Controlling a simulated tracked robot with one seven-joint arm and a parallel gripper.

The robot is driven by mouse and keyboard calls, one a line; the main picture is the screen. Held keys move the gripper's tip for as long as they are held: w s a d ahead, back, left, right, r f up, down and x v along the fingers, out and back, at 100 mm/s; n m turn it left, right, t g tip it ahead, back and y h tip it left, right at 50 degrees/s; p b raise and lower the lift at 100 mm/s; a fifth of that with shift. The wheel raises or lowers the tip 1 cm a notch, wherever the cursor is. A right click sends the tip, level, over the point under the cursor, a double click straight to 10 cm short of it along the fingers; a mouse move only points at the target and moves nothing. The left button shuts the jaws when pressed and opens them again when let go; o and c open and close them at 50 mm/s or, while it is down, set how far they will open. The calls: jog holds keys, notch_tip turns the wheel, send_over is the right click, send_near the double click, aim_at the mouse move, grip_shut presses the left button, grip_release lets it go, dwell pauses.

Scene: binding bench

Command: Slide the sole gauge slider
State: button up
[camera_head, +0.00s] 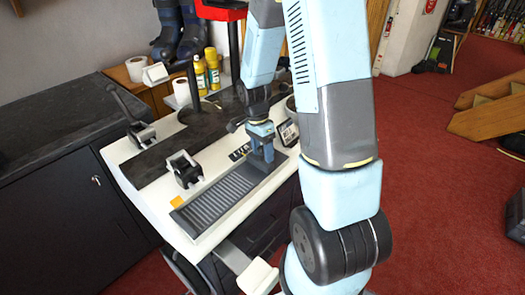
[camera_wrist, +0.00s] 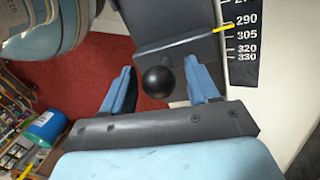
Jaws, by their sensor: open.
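The sole gauge (camera_head: 228,190) lies on the white bench top, a long dark ribbed plate. In the wrist view its slider (camera_wrist: 170,45) is a dark block with a round black knob (camera_wrist: 158,82). A yellow pointer (camera_wrist: 222,28) on the slider side lies beside the number strip (camera_wrist: 244,45), between the 290 and 305 marks. My gripper (camera_wrist: 160,72) is open, with one blue finger on each side of the knob and visible gaps to both. In the head view my gripper (camera_head: 262,143) is over the gauge's far end and hides most of the slider.
Black clamp-like fixtures (camera_head: 184,170) stand left of the gauge, with an orange piece (camera_head: 177,201) near its front end. Yellow bottles (camera_head: 213,68), paper rolls and blue boots (camera_head: 180,28) are behind. Red carpet lies right of the bench.

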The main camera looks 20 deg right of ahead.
grip_shut()
dwell(0.7)
